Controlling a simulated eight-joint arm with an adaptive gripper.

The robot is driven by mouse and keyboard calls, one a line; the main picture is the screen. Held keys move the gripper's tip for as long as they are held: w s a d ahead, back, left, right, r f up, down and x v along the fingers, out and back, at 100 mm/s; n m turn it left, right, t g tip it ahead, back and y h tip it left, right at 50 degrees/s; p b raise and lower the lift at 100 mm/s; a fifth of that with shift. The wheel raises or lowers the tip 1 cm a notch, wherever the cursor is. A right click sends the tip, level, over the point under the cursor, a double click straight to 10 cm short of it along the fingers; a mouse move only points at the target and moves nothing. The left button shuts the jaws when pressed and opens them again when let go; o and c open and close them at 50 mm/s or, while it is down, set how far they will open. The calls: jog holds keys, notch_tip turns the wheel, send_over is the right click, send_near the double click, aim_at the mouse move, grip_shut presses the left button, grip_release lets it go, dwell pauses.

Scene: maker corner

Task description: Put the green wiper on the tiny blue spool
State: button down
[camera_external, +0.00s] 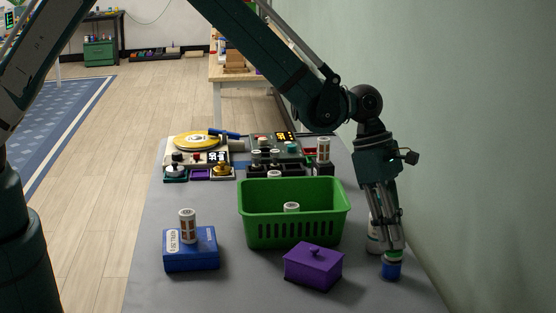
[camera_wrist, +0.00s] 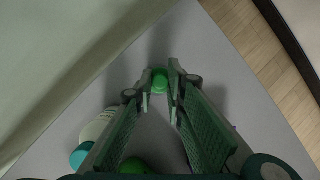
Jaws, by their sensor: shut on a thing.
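My gripper (camera_external: 392,250) points down at the right side of the table, shut on the small green wiper (camera_external: 393,255). In the wrist view the rounded green wiper (camera_wrist: 160,82) shows between the fingertips of my gripper (camera_wrist: 161,88). The tiny blue spool (camera_external: 391,270) is directly below the wiper in the external view. The two look touching or nearly so; I cannot tell whether the wiper rests on it. The spool is hidden in the wrist view.
A white bottle (camera_external: 374,236) stands close behind my gripper. A purple lidded box (camera_external: 313,267) and a green basket (camera_external: 292,228) are to the left. A blue box (camera_external: 191,254) with a brown-and-white cylinder (camera_external: 187,226) is farther left. Electronics fill the far end.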

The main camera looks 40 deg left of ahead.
jog(key=shift+f, duration=0.2)
jog(key=c, duration=2.3)
grip_release()
jog(key=shift+r, duration=0.15)
jog(key=p+v, duration=0.1)
jog(key=v, duration=1.1)
